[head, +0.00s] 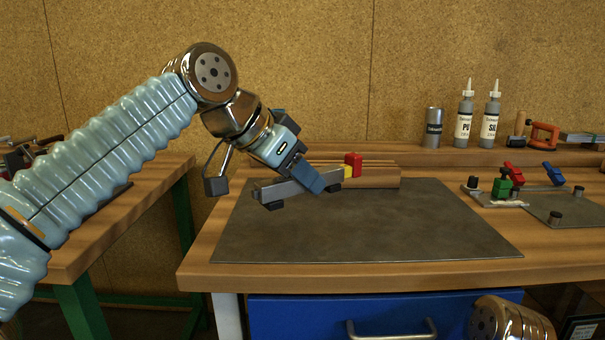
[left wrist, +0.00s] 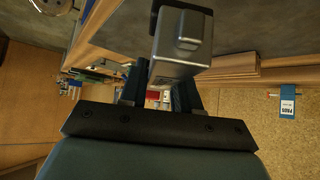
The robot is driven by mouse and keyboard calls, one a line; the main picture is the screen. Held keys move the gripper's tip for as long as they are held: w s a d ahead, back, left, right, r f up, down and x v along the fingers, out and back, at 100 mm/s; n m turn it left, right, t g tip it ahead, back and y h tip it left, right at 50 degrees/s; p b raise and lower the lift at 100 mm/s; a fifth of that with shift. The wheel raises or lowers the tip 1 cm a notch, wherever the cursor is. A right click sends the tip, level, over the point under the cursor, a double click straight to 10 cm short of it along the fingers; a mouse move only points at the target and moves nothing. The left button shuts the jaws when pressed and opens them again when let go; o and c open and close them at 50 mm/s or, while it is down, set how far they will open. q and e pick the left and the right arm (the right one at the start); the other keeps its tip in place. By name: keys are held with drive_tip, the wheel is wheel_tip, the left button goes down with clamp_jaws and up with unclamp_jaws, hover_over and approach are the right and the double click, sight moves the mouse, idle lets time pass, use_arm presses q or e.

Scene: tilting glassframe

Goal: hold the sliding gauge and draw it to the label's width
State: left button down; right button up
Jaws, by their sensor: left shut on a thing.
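The sliding gauge is a grey bar (head: 284,189) at the back left of the dark mat, with a yellow block (head: 348,171) and a red block (head: 353,160) towards its right end. My left gripper (head: 308,178) comes down from the upper left and is shut on the grey bar. In the left wrist view the bar's grey end (left wrist: 183,40) stands out between the fingers (left wrist: 155,95). Dark pieces show under the bar; I cannot tell whether it rests on the mat. I cannot pick out a width label. My right gripper is not in view.
The dark mat (head: 370,230) is clear in front of the gauge. A wooden strip (head: 380,177) lies behind it. To the right, a plate (head: 555,207) bears coloured clamps. Two bottles (head: 464,120) and a can (head: 433,128) stand on the back ledge.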

use_arm(q)
drive_tip(key=shift+f+b, duration=4.25)
drive_tip(key=shift+f, duration=1.25)
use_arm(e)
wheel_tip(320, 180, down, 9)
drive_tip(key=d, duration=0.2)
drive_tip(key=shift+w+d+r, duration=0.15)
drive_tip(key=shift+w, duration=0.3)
use_arm(q)
drive_tip(key=shift+f, duration=0.35)
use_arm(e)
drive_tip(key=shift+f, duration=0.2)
